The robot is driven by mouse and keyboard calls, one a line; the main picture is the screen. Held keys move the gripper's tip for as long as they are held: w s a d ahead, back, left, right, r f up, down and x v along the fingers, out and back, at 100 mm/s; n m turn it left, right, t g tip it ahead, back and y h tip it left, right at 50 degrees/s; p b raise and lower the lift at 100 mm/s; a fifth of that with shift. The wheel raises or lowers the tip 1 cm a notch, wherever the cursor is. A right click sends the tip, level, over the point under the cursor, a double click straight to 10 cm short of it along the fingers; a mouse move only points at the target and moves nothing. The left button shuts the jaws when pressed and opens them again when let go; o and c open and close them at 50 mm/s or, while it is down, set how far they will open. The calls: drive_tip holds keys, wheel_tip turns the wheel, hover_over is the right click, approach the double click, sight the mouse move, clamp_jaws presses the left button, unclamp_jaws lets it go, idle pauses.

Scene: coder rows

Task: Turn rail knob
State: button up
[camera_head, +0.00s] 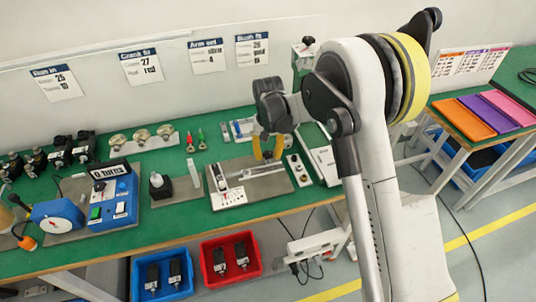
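My gripper (267,151) hangs over the green workbench (165,205) with its two yellow fingers pointing down and apart, nothing visible between them. Below and left of it, a grey plate (270,191) carries a silver rail-like fixture (232,181) and a white scale card (229,197) with a red mark. Just right of that plate is a narrow white strip (298,171) with small dark round knobs. I cannot tell for sure which part is the rail knob. The fingers overlap the plate's back edge in the picture; contact is not clear.
A green stand (303,62) is behind my arm. Blue (162,274) and red (229,258) bins sit below the bench. Coloured trays (490,112) are at right.

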sight(268, 153)
clamp_jaws()
drive_tip(key=shift+n, duration=0.4)
drive_tip(key=o, duration=0.6)
unclamp_jaws()
drive_tip(key=shift+o, duration=0.2)
wheel_tip(268, 153, up, 12)
